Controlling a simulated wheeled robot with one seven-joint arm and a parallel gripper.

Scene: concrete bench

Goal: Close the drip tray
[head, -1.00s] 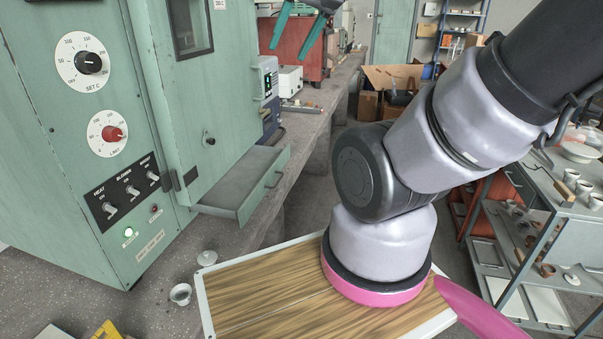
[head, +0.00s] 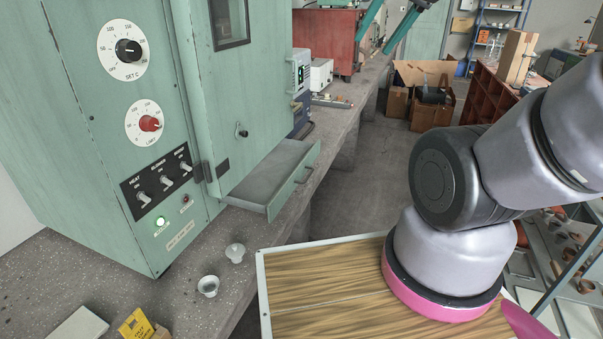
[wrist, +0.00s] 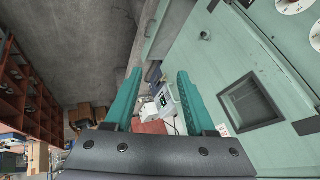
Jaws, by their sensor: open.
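The drip tray (head: 268,180) is a grey-green shallow drawer under the door of the green oven (head: 150,140). My gripper (head: 373,45) has teal fingers, spread apart and empty, at the top of the head view. It is beyond the tray and apart from it in the picture. In the wrist view my gripper (wrist: 160,72) is open, with the oven door's window (wrist: 250,103) to its right. A green panel, seemingly the tray (wrist: 158,30), shows above the fingers.
A wood-topped board (head: 325,290) lies below my arm. Instruments (head: 300,80) stand farther along the bench. Open floor (head: 365,190) lies right of the tray.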

